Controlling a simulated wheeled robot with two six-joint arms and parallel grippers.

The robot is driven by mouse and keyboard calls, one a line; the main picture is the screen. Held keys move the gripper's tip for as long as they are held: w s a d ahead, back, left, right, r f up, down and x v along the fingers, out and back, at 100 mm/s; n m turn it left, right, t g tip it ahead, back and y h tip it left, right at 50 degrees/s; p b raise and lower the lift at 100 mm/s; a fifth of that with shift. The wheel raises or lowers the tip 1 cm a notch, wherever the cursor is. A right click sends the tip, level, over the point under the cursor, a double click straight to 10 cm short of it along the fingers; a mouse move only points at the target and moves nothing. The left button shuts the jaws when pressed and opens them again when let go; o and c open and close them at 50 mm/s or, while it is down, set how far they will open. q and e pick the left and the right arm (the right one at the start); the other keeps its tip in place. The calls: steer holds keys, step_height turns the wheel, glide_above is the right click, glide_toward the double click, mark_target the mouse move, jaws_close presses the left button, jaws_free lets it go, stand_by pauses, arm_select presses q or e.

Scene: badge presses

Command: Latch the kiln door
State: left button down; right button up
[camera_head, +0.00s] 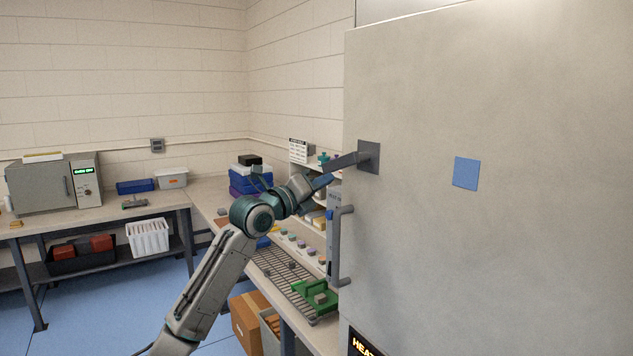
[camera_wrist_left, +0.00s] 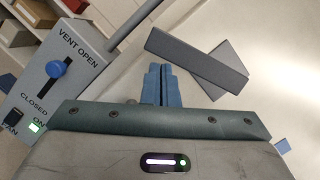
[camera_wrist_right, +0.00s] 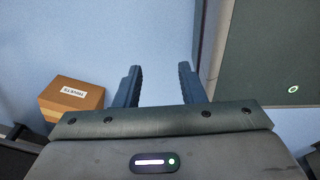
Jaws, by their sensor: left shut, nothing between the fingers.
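The kiln door (camera_head: 520,250) is a large pale grey panel filling the right of the head view; I cannot tell whether it is fully closed. Its latch is a dark square plate (camera_head: 370,157) with a grey lever (camera_head: 342,162) pointing left and slightly down. In the left wrist view the lever (camera_wrist_left: 195,62) crosses in front of the plate (camera_wrist_left: 229,66). My left gripper (camera_head: 329,179) is shut and empty, just below the lever's free end. Its blue fingertips (camera_wrist_left: 161,70) seem apart from the lever. My right gripper (camera_wrist_right: 158,72) is open and empty, outside the head view.
A vent control box (camera_wrist_left: 60,80) with a blue knob (camera_wrist_left: 57,68) stands close to the left gripper. A blue square (camera_head: 466,173) is on the door. A bench with a wire rack (camera_head: 275,277) and green tool (camera_head: 316,297) lies below. A cardboard box (camera_wrist_right: 73,97) is near the right gripper.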

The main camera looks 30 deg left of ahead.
mark_target(327, 163)
arm_select(q)
steer(key=shift+w+a+r+p, duration=0.15)
steer(key=shift+r+p, duration=0.15)
steer(key=shift+r, duration=0.25)
steer(key=shift+w+a+r+p, duration=0.15)
steer(key=shift+r+p, duration=0.1)
steer(key=shift+r, duration=0.3)
steer(key=shift+a+r, duration=0.15)
steer(key=shift+r, duration=0.15)
steer(key=shift+a+r, duration=0.1)
steer(key=shift+r, duration=0.05)
arm_select(e)
steer(key=shift+w+d+r, duration=0.15)
steer(key=shift+d+r, duration=0.45)
steer(key=shift+r, duration=0.35)
arm_select(q)
steer(key=shift+r+p, duration=0.1)
steer(key=shift+p, duration=0.2)
arm_select(e)
steer(key=shift+a, duration=0.7)
steer(key=shift+d, duration=0.15)
